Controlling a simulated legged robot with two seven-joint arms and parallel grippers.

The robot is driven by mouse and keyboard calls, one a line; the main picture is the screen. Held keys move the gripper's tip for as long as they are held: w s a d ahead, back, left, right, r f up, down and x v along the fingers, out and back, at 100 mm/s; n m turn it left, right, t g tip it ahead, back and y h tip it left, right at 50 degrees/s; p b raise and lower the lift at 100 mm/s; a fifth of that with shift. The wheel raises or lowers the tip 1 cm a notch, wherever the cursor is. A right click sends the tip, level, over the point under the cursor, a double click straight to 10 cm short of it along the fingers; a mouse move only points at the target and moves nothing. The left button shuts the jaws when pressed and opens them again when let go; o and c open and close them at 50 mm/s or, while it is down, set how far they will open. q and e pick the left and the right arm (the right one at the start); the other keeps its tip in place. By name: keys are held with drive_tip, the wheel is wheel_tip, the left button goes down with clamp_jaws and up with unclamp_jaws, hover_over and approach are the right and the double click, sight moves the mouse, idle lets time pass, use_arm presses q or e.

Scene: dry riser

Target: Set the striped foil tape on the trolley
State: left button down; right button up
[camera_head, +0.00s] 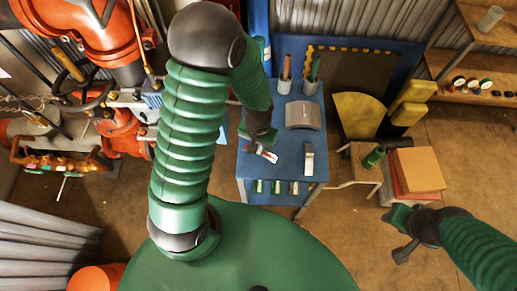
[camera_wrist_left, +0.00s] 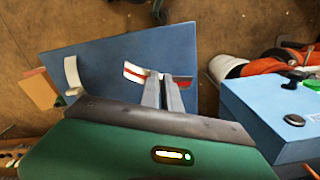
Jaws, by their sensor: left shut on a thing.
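The blue trolley (camera_head: 255,168) stands in the middle of the head view; its blue top (camera_wrist_left: 110,52) also shows in the wrist view. My left gripper (camera_head: 262,150) reaches over the left part of the top. In the wrist view its two grey fingers (camera_wrist_left: 160,92) are shut on the striped foil tape (camera_wrist_left: 135,74), a curved red and white piece showing on both sides of the fingers. The tape is small in the head view (camera_head: 271,156). I cannot tell whether it touches the top. My right gripper (camera_head: 400,233) is off to the right, away from the trolley; its jaw opening is unclear.
A grey curved piece (camera_head: 304,115) and a pale metal bracket (camera_head: 309,159) lie on the trolley top. Two cups with tools (camera_head: 284,86) stand at its back. A stool (camera_head: 362,160) and a stack of boxes (camera_head: 417,170) stand to the right. Red pipework (camera_head: 120,130) is at left.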

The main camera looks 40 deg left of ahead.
use_arm(q)
drive_tip(key=shift+w+a+f, duration=0.1)
drive_tip(key=shift+w+a, duration=0.1)
drive_tip(key=shift+a, duration=0.05)
wheel_tip(320, 180, down, 2)
drive_tip(key=shift+s+f, duration=0.1)
drive_tip(key=shift+f, duration=0.15)
drive_tip(key=shift+d+f, duration=0.15)
drive_tip(key=shift+f, duration=0.3)
drive_tip(key=c, duration=1.6)
unclamp_jaws()
drive_tip(key=s+d+r+t, duration=0.1)
drive_tip(key=r, duration=0.4)
drive_tip(key=s+d+r+m, duration=0.1)
drive_tip(key=d+r, duration=0.1)
drive_tip(key=r, duration=0.4)
drive_tip(key=s+d+r+t, duration=0.1)
drive_tip(key=r, duration=0.4)
drive_tip(key=shift+d+r+m+t+p, duration=0.15)
drive_tip(key=shift+d+m+t+p, duration=0.15)
drive_tip(key=shift+m, duration=0.1)
